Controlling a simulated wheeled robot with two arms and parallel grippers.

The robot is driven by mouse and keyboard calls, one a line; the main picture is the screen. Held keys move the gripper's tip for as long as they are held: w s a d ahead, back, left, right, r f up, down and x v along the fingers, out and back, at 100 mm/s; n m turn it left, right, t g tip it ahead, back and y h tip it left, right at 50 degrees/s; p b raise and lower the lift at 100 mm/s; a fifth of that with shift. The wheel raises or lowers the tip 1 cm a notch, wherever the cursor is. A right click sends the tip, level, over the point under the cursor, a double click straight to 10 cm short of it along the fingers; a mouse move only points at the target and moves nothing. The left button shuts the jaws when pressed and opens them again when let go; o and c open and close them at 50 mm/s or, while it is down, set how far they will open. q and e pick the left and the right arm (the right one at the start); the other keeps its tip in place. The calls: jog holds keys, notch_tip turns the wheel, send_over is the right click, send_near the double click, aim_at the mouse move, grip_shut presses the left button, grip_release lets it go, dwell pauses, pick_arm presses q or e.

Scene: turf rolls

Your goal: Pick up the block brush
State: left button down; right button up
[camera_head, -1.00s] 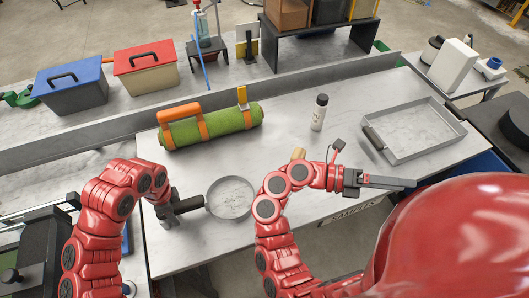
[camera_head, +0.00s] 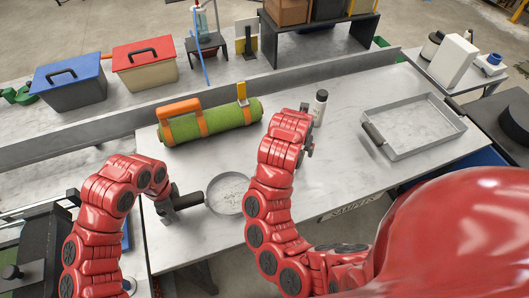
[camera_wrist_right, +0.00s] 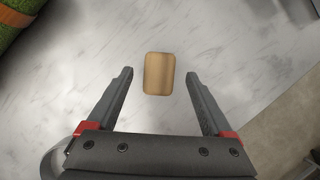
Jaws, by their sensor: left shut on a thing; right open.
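The block brush (camera_wrist_right: 159,74) shows in the right wrist view as a small tan wooden block on the marbled table. My right gripper (camera_wrist_right: 160,76) is open, with one finger on each side of the block and a gap to both. I cannot tell how high the fingers are above the table. In the head view my right arm hides the brush. My left gripper (camera_head: 176,203) is shut on the black handle of a round shallow pan (camera_head: 227,194), on or just over the table.
A green turf roll (camera_head: 211,123) with orange straps lies behind the pan. A bottle (camera_head: 320,106) stands close to my right wrist. A grey metal tray (camera_head: 414,128) is at right. Table between bottle and tray is clear.

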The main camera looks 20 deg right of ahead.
jog(key=x, duration=0.6)
grip_shut()
dwell(0.3)
notch_tip(320, 180, up, 10)
jog(key=shift+r, duration=0.1)
dwell(0.4)
